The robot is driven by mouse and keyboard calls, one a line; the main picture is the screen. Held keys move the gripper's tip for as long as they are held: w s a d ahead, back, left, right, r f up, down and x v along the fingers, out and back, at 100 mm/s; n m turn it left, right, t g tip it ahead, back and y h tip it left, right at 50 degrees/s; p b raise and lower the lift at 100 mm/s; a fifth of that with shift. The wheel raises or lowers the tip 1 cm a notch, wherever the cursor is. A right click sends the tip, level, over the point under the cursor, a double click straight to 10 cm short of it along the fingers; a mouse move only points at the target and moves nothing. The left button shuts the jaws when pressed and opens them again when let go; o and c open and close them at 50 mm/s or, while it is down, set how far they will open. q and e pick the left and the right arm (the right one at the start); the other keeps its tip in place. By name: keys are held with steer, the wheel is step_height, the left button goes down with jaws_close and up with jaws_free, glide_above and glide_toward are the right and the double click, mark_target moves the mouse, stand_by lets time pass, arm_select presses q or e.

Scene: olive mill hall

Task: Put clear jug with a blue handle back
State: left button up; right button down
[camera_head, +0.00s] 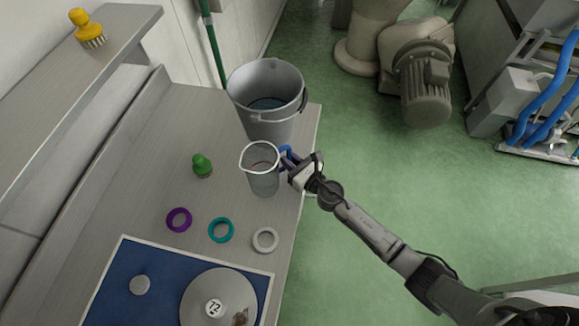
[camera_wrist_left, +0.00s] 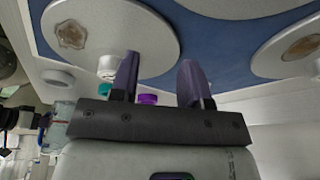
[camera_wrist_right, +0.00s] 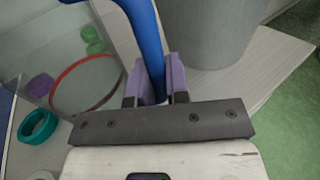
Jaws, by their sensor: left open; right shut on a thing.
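The clear jug (camera_head: 263,180) with a blue handle (camera_head: 288,155) is upright at the right edge of the grey bench, just in front of a bucket. I cannot tell whether its base touches the bench. My right gripper (camera_head: 296,168) is shut on the blue handle, which runs between its fingers in the right wrist view (camera_wrist_right: 150,45). The jug's clear wall (camera_wrist_right: 50,55) is at left there, with a red ring showing in or through it. My left gripper (camera_wrist_left: 158,75) is open and empty, near a pale disc (camera_wrist_left: 110,35) and the blue mat; it is outside the head view.
A grey bucket (camera_head: 267,105) stands close behind the jug. A green-topped item (camera_head: 202,166), purple ring (camera_head: 179,220), teal ring (camera_head: 221,230) and white ring (camera_head: 265,240) lie left and in front. A blue mat (camera_head: 130,265) bears a large disc (camera_head: 225,290). A yellow brush (camera_head: 86,28) is on the shelf.

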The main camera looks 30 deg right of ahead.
arm_select(q)
step_height(320, 180, down, 3)
steer(key=b, duration=0.3)
steer(key=shift+f, duration=0.15)
arm_select(e)
step_height(320, 180, down, 4)
arm_select(q)
steer(key=shift+a, duration=0.1)
steer(key=shift+f, duration=0.1)
arm_select(e)
steer(key=shift+f, duration=0.15)
steer(key=c, duration=1.1)
jaws_free()
